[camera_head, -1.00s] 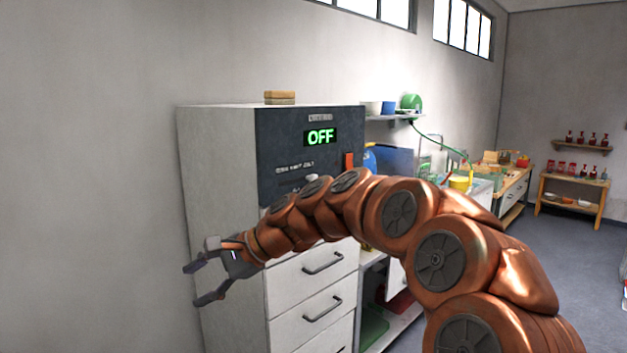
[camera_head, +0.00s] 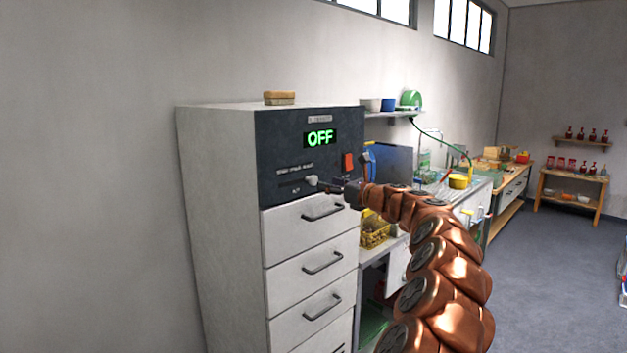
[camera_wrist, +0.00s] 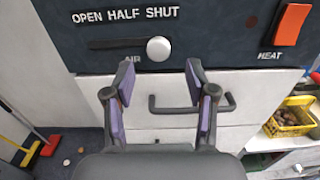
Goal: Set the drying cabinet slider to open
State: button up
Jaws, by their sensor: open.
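The drying cabinet (camera_head: 228,190) stands against the wall with a dark control panel (camera_head: 272,140) above its drawers. The slider knob (camera_wrist: 158,48), round and pale, sits at the right end of its slot, under the word SHUT. The slot (camera_wrist: 110,44) runs left from it below the words OPEN and HALF, with AIR printed beneath. The knob also shows in the head view (camera_head: 312,181). My gripper (camera_wrist: 159,75) is open and empty, its two purple-padded fingers pointing at the panel. The knob lies between and just beyond the fingertips; I see no contact.
A red-orange HEAT switch (camera_wrist: 291,24) is right of the slider. A green display (camera_head: 320,138) reads OFF. A drawer handle (camera_wrist: 190,105) sticks out below the panel. A yellow basket (camera_wrist: 291,117) stands on the counter at right. A brush (camera_head: 279,98) lies on the cabinet top.

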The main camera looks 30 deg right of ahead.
aim_at(315, 180)
jog(key=shift+p+x, duration=1)
jog(key=shift+x, duration=2.6)
jog(key=shift+a, duration=0.15)
grip_shut()
